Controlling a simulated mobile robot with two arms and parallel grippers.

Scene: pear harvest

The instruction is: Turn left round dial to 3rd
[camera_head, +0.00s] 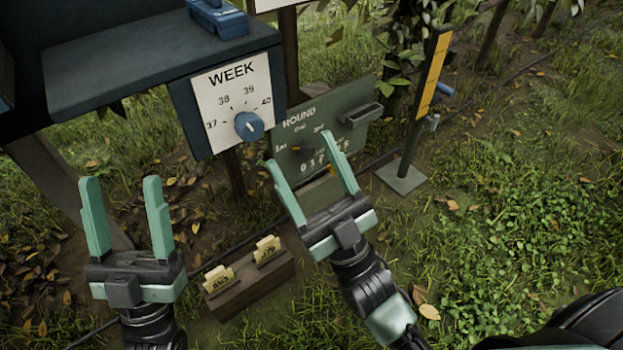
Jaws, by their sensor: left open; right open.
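The green-grey ROUND board (357,96) stands at the centre, with small labels in an arc. Its dark round dial (302,150) shows between the fingers of my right gripper (298,148). The dial is small and partly hidden, so I cannot tell which label it points to. My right gripper is open and empty in front of the board; contact with the dial is not clear. My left gripper (122,180) is open and empty, fingers pointing up, at the lower left, away from the board.
A white WEEK panel (216,85) with a blue knob (249,126) and numbers 37 to 40 is left of the board, under a dark shelf (130,50). A wooden block (250,287) with yellow tags sits below. A yellow post (428,80) stands right. Open grass lies beyond.

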